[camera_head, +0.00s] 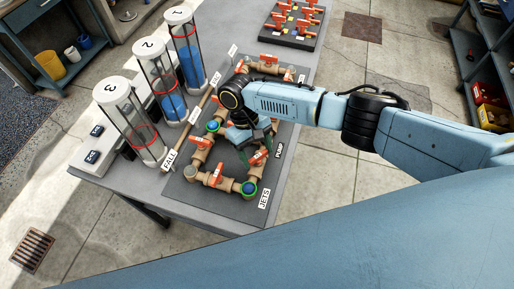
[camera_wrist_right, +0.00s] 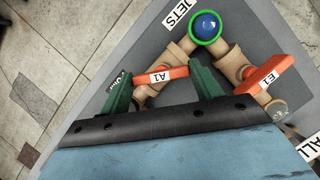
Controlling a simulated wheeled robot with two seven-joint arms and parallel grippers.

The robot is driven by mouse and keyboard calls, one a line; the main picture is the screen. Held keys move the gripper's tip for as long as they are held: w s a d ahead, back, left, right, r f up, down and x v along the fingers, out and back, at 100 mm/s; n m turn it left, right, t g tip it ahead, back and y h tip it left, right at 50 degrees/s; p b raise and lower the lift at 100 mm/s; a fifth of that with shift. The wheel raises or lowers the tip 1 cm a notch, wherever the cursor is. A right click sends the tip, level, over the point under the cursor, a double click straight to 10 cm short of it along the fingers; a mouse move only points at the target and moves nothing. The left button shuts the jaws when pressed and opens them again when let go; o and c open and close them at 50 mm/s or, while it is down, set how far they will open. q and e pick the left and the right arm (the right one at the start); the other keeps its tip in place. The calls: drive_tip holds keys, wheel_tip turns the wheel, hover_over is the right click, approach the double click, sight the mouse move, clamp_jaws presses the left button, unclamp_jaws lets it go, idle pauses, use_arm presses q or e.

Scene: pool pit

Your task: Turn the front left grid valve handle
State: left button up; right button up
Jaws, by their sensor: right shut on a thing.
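The pipe grid (camera_head: 231,183) of tan pipes with orange valve handles lies on a dark mat on the grey table. My right gripper (camera_head: 256,152) reaches down over its near right side, its dark green fingers low at the pipes. In the right wrist view, my right gripper (camera_wrist_right: 163,84) has its two fingers at either end of the orange handle labelled A1 (camera_wrist_right: 172,75) and is shut on it. A second orange handle, labelled E1 (camera_wrist_right: 275,76), sits to the right, clear of the fingers. My left gripper is out of view.
A blue cap with a green ring (camera_wrist_right: 206,27) tops the pipe corner near the JETS label (camera_head: 264,199). Three clear cylinders, including number 3 (camera_head: 131,120), stand left of the grid. A board with several red valves (camera_head: 291,24) lies at the back.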

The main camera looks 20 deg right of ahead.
drive_tip(key=n+t+h+p, duration=0.1)
drive_tip(key=n, duration=0.2)
drive_tip(key=n+p, duration=0.1)
drive_tip(key=n, duration=0.3)
drive_tip(key=shift+a+t+h+p, duration=0.15)
drive_tip(key=shift+t+h+p, duration=0.25)
idle(0.3)
drive_tip(key=o, duration=1)
drive_tip(key=shift+s, duration=0.1)
drive_tip(key=shift+r, duration=0.1)
drive_tip(key=v, duration=1.3)
drive_tip(key=shift+a+r, duration=0.1)
drive_tip(key=shift+a, duration=0.05)
